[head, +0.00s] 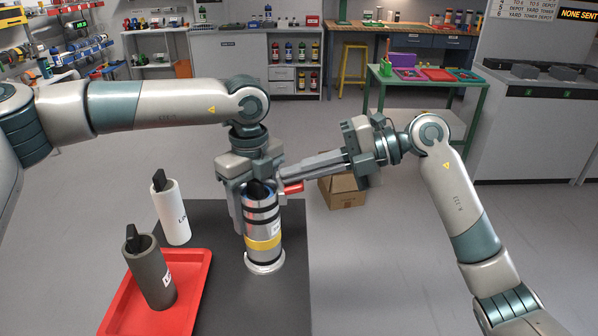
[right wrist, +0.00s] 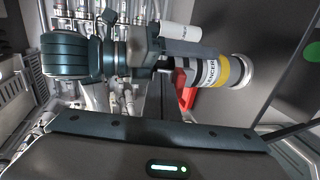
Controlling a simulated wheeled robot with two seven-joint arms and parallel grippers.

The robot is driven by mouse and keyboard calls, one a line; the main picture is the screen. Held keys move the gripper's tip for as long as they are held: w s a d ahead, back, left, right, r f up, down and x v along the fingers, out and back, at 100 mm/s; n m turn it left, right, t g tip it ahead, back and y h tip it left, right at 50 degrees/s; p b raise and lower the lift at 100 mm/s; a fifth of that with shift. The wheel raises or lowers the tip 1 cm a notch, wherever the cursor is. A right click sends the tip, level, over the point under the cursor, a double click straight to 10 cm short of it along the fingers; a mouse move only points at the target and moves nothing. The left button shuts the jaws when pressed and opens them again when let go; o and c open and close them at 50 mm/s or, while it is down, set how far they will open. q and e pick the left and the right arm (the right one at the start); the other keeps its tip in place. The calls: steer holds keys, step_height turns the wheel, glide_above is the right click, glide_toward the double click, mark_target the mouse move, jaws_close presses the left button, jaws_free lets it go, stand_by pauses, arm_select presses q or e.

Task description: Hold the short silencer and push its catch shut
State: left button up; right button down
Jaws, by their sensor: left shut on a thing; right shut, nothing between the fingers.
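The short silencer (head: 264,220), a silver cylinder with black bands, a yellow band and a pale base, stands upright on the dark table top. It also shows, lying sideways in the picture, in the right wrist view (right wrist: 223,72). My left gripper (head: 254,190) comes down from above and is shut on its upper part, hiding much of its top. The red catch (head: 293,188) sticks out to the right near the top. My right gripper (head: 284,174) is shut and empty, its fingertips just above the catch; I cannot tell whether they touch it.
A red tray (head: 203,290) at the table's left holds a dark grey cylinder (head: 151,272) with a black top piece. A white cylinder (head: 172,212) stands behind it. A cardboard box (head: 342,192) sits on the floor beyond. The table top (head: 290,300) right of the silencer is clear.

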steer(key=shift+r+h, duration=0.1)
steer(key=shift+h, duration=0.2)
steer(key=shift+a+r+h, duration=0.15)
steer(key=shift+a+h, duration=0.15)
steer(key=shift+h, duration=0.5)
steer(key=shift+a+r+h, duration=0.1)
steer(key=shift+a+h, duration=0.05)
steer(key=shift+h, duration=0.85)
steer(key=shift+a+r+h, duration=0.1)
steer(key=shift+a+h, duration=0.3)
steer(key=shift+h, duration=0.8)
steer(key=shift+a+t+h, duration=0.15)
steer(key=shift+t+h, duration=0.15)
steer(key=shift+h, duration=0.7)
steer(key=shift+r, duration=0.85)
